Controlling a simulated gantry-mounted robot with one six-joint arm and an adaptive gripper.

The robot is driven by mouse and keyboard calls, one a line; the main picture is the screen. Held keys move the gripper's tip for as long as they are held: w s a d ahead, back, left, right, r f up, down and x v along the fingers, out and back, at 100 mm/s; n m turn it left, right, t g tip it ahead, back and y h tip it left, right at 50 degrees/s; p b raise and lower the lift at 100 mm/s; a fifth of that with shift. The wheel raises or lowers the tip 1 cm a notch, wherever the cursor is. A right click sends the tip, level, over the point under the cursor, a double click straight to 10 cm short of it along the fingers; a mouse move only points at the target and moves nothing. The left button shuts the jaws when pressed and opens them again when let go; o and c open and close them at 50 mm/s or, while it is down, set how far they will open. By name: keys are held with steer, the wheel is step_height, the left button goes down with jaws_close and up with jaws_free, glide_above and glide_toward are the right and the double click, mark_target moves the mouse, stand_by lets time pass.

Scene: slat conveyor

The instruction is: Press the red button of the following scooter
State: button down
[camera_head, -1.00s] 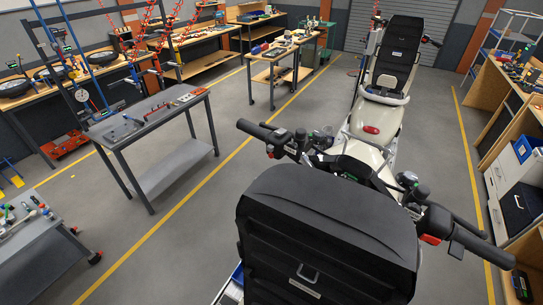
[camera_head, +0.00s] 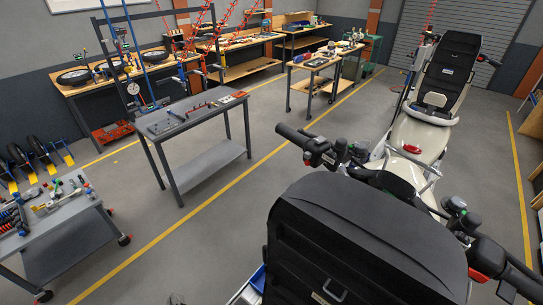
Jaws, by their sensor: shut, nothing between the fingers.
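Two pale scooters stand in line on the right. The nearer, following scooter has a large black box or backrest (camera_head: 365,240) closest to me and dark handlebars. Its left grip (camera_head: 294,134) has a switch block with a small red part (camera_head: 307,162). Its right grip has a larger red part (camera_head: 478,276), close to the right edge. The leading scooter (camera_head: 448,75) stands beyond, with a black back and seat and a red oval light (camera_head: 411,149). My gripper is not seen. A small dark shape at the bottom edge is too cut off to identify.
A grey table with tools (camera_head: 190,112) stands left of the scooters. A tool cart (camera_head: 70,235) stands at the lower left. Workbenches (camera_head: 165,75) line the back wall. The floor between the yellow lines and left of the near scooter is clear.

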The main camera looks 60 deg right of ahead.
mark_target(308, 163)
steer(key=d+f+n+g+h+b, duration=0.3)
steer(key=d+n+g+h, duration=0.5)
steer(key=d, duration=0.9)
steer(key=s+d+r+n+g+h+b, duration=0.2)
steer(key=s+d+r+n+g+h, duration=0.1)
steer(key=d+r+n+g+h, duration=0.2)
step_height(308, 163, up, 3)
steer(key=d+g+h, duration=0.2)
steer(key=shift+r+n+g+b, duration=0.2)
steer(key=shift+n+g+b, duration=0.1)
steer(key=shift+g, duration=0.1)
steer(key=p+x, duration=0.3)
steer(key=x, duration=1.1)
steer(key=shift+r, duration=0.25)
steer(key=shift+w+a, duration=0.1)
